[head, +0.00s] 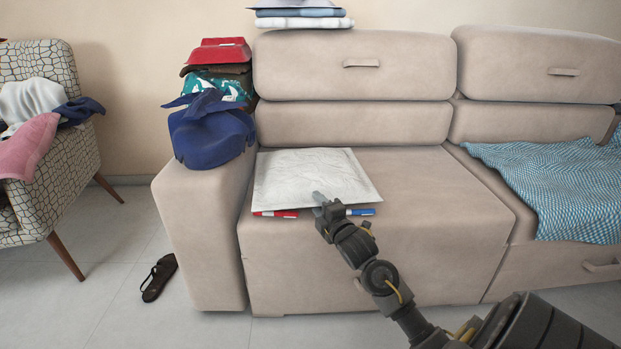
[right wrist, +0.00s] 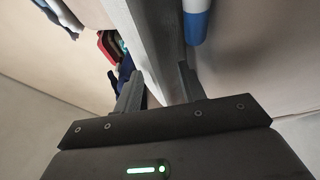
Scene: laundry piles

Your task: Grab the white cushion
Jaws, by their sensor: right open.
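The white cushion (head: 305,176) is a flat, wrinkled square lying on the left seat of the beige sofa. My right gripper (head: 319,198) is at the cushion's front edge, right of its middle. In the right wrist view my right gripper (right wrist: 158,78) is open, and a pale strip that looks like the cushion's edge (right wrist: 152,40) runs between its fingers. I cannot tell whether the fingers touch it. My left gripper is not in view.
Under the cushion's front edge show a red item (head: 276,213) and a blue-tipped white item (head: 361,212). Dark blue cloth (head: 210,135) lies on the left armrest. A blue patterned blanket (head: 550,185) covers the right seat.

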